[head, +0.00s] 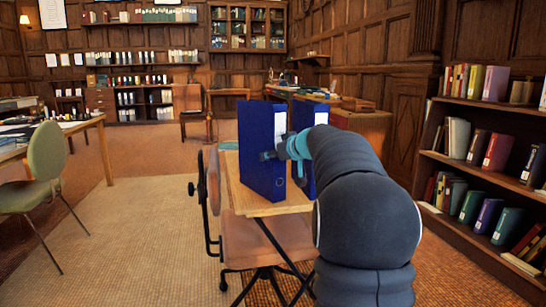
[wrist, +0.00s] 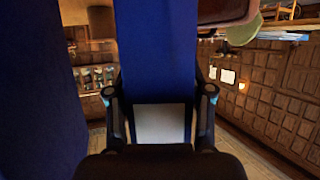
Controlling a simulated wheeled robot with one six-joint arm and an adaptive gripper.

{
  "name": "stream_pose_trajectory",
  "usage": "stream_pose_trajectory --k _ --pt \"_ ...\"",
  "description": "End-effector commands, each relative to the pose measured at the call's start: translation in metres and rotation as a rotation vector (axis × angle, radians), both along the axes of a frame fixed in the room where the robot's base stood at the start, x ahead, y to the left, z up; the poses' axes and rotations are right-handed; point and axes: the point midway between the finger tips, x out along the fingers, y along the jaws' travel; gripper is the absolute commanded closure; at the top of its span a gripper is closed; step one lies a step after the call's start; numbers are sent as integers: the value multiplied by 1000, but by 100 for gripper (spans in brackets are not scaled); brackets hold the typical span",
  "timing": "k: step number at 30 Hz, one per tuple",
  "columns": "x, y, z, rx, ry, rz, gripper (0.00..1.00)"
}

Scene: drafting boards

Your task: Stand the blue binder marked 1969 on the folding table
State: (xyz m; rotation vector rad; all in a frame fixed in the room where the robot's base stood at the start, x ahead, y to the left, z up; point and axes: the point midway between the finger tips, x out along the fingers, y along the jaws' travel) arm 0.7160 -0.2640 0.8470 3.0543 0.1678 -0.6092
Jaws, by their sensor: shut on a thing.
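My gripper (head: 268,155) is shut on a blue binder (head: 262,140), the left one of two. The binder is upright over the light wooden top of the folding table (head: 240,198). Its lower edge meets the tabletop in the picture, but I cannot tell if it bears on it. Its spine has a pale label; no number is legible. In the wrist view the held binder (wrist: 155,50) lies between both fingers of my gripper (wrist: 160,98). A second blue binder (head: 306,112) stands just right of it, partly hidden by my arm; it fills the left of the wrist view (wrist: 35,90).
A brown chair seat (head: 262,243) is at the table's near side. A green chair (head: 47,155) and a desk (head: 95,122) are at left. A bookshelf (head: 480,105) stands close on the right. The carpet (head: 130,240) at left front is clear.

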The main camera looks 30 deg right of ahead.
Motion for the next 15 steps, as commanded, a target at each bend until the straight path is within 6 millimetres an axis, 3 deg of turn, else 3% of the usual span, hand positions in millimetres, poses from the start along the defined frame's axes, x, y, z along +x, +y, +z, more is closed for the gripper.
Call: stream_pose_trajectory --k 8,9,12,15 --pt "0 1 -1 -1 -3 0 100" --pt "0 1 -2 -1 0 1 46" --pt "0 1 -2 0 0 1 23" --pt "0 0 -2 0 0 1 23"
